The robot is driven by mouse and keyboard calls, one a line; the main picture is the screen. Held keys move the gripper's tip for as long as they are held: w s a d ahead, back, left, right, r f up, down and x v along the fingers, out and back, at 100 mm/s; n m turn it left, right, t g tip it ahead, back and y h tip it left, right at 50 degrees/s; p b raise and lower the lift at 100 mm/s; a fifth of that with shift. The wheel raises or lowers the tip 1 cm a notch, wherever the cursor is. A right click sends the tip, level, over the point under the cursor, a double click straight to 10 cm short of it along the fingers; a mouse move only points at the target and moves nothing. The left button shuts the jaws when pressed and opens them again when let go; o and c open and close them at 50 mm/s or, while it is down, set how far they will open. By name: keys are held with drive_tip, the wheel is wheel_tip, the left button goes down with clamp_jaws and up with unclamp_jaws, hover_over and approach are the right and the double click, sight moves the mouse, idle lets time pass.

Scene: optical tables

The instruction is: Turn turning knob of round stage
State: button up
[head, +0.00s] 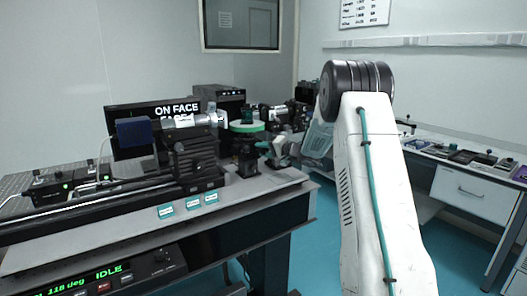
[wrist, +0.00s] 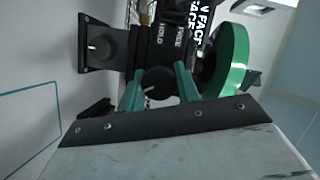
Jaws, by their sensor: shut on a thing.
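The round stage is a black block with a flat green disc (head: 247,126) on top. In the wrist view the green disc (wrist: 232,60) stands at the right and is seen tilted. A black turning knob (wrist: 158,84) with a white mark is on the stage's side. My gripper (wrist: 157,77) has its two teal fingers on either side of this knob and is shut on it. In the head view my gripper (head: 265,148) reaches the stage from the right. The knob is hidden or too small to make out there.
A second black knob (wrist: 99,47) sits on a dark plate to the left in the wrist view. A blue-ended optical assembly (head: 134,131) stands left of the stage on the table. A screen (head: 150,112) stands behind.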

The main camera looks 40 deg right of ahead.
drive_tip(key=shift+m, duration=0.3)
idle(0.4)
drive_tip(key=o, duration=1)
drive_tip(key=shift+s, duration=0.1)
drive_tip(key=v, duration=0.7)
drive_tip(key=shift+s+d, duration=0.15)
drive_tip(key=shift+s, duration=0.1)
